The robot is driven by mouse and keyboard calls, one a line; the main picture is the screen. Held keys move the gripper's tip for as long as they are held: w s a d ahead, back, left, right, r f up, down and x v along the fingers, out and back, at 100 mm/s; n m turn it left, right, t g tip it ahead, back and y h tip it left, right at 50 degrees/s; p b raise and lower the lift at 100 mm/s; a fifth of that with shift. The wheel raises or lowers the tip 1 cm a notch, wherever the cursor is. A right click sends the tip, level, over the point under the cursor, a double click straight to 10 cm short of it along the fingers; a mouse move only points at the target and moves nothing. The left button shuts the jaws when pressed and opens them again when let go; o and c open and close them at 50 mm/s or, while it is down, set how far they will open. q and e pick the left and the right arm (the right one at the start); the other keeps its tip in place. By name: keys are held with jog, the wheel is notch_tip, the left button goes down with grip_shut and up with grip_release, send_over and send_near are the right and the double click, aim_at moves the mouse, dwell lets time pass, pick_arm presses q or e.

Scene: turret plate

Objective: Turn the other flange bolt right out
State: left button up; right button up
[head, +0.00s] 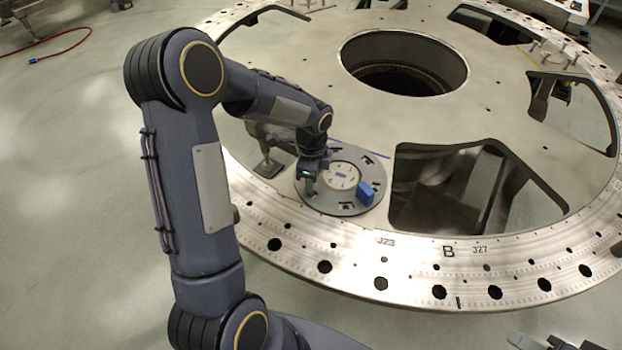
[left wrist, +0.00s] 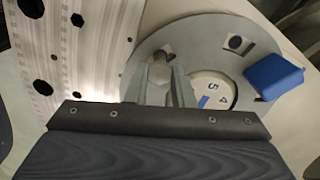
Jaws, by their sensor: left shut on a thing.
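A round grey flange (head: 345,207) with a pale numbered centre lies on the turret plate near its left rim. It also shows in the left wrist view (left wrist: 208,28). My left gripper (head: 308,188) points down at the flange's left edge, shut on a flange bolt. In the left wrist view a hex bolt head (left wrist: 159,73) shows between the two fingers (left wrist: 166,88). The bolt's lower part is hidden, so I cannot tell how far it is out. A dark round spot (left wrist: 236,43) sits in a pale recess of the flange. Grey parts at the head view's bottom right may be my right gripper.
A blue block (head: 365,193) stands on the flange's right side, close to the gripper; it also shows in the left wrist view (left wrist: 273,77). The turret plate (head: 420,255) has a large opening right of the flange and holes along its rim.

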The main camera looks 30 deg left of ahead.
pick_arm(q)
jog(key=shift+n, duration=0.7)
jog(key=shift+r, duration=0.15)
jog(key=shift+r+p, duration=2.5)
jog(key=shift+r, duration=0.9)
